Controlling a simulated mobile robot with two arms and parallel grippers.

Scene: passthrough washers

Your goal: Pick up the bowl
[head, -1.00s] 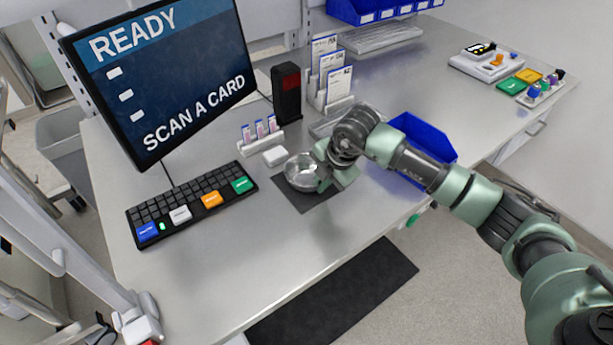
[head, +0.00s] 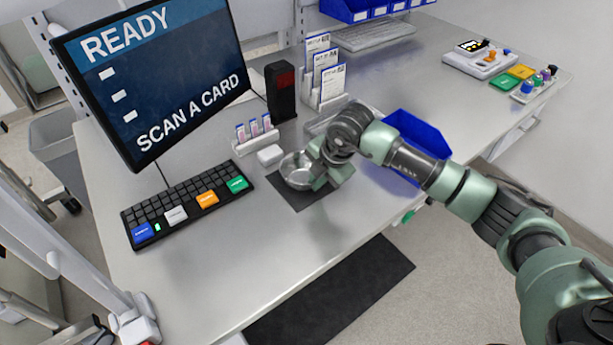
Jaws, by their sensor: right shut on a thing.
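The bowl (head: 293,170) is a round, shiny metal dish over the dark square mat (head: 290,195) on the grey bench. My right gripper (head: 313,174) is at the bowl's right side and is shut on its rim. The fingertips are partly hidden by the gripper body. I cannot tell whether the bowl touches the mat or hangs just above it. My left gripper is not in view.
A keyboard (head: 184,208) lies left of the mat, under a large monitor (head: 150,75). A card holder (head: 256,136), a small white block (head: 270,155) and a black box (head: 281,92) stand behind the bowl. A blue bin (head: 415,135) is to the right. The front bench is clear.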

